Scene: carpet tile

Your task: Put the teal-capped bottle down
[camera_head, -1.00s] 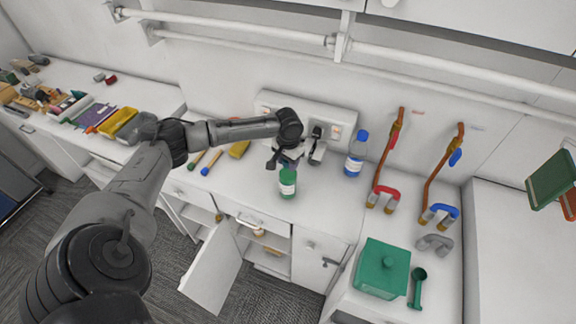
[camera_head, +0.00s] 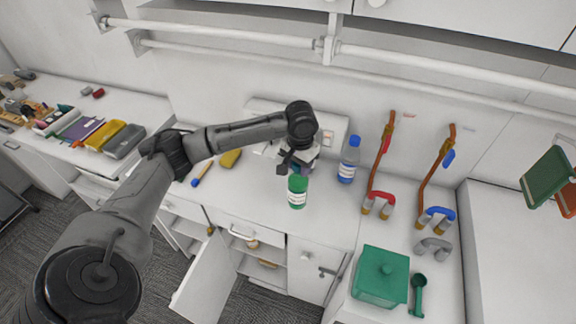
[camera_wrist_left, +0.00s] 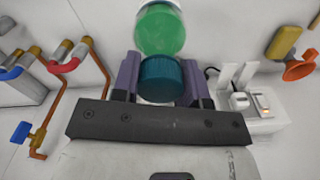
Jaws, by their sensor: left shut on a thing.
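The green bottle with a white label (camera_head: 297,194) is in the middle of the head view, over the white counter. In the left wrist view its green body (camera_wrist_left: 160,30) extends beyond its teal cap (camera_wrist_left: 161,78). My left gripper (camera_head: 296,165) is shut on the bottle at the cap, with a finger on each side. The gripper partly hides the bottle's upper end in the head view. I cannot tell whether the bottle's base touches the counter. My right gripper is not in view.
A blue-capped bottle (camera_head: 347,162) stands to the right. Red and blue tap handles (camera_head: 379,203) (camera_head: 436,216) are farther right. A green lidded box (camera_head: 380,276) is near the front right. A socket unit (camera_head: 333,128) is behind the gripper. Counter between bottle and taps is clear.

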